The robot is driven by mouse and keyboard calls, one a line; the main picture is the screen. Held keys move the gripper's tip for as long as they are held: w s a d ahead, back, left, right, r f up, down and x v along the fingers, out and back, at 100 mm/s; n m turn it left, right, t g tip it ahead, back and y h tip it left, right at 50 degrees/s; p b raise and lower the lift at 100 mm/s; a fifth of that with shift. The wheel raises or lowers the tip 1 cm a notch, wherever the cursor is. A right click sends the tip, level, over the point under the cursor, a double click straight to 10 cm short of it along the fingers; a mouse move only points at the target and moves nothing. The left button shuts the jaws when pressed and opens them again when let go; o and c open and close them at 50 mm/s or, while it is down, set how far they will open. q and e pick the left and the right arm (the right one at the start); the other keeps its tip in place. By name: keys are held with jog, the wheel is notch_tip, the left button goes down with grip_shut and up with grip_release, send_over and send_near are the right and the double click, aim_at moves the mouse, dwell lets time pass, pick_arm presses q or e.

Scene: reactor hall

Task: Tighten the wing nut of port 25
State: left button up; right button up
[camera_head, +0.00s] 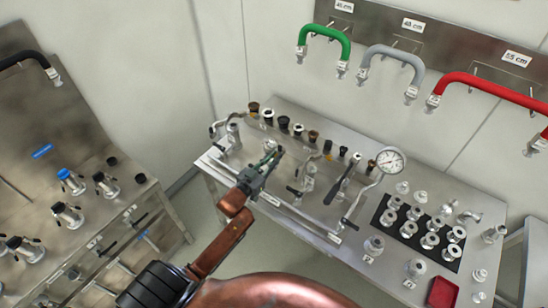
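My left gripper (272,157) is seen from behind over the left part of the steel bench (297,216). Small metal fittings stand around its fingertips, and I cannot tell whether it touches one or how far its fingers are apart. Metal ports with dark clamps stand on the left steel panel, among them a port with a blue cap (71,180) and a port below it (66,214). Port numbers are too small to read, so I cannot tell which is port 25. No wing nut can be made out clearly. My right gripper is out of view.
A pressure gauge (390,160) rises from the bench. A black mat (385,206) with several metal fittings and a red tray (442,293) lie to the right. Green (325,31), grey (394,52) and red (490,85) hoses hang on the wall. A floor gap separates panel and bench.

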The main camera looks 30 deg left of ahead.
pick_arm(q)
jog(key=shift+c, duration=0.3)
grip_shut()
jog(key=shift+d+m+p, duration=0.15)
jog(key=shift+m+p, duration=0.4)
jog(key=shift+m, duration=0.65)
jog(key=shift+o, duration=0.3)
grip_release()
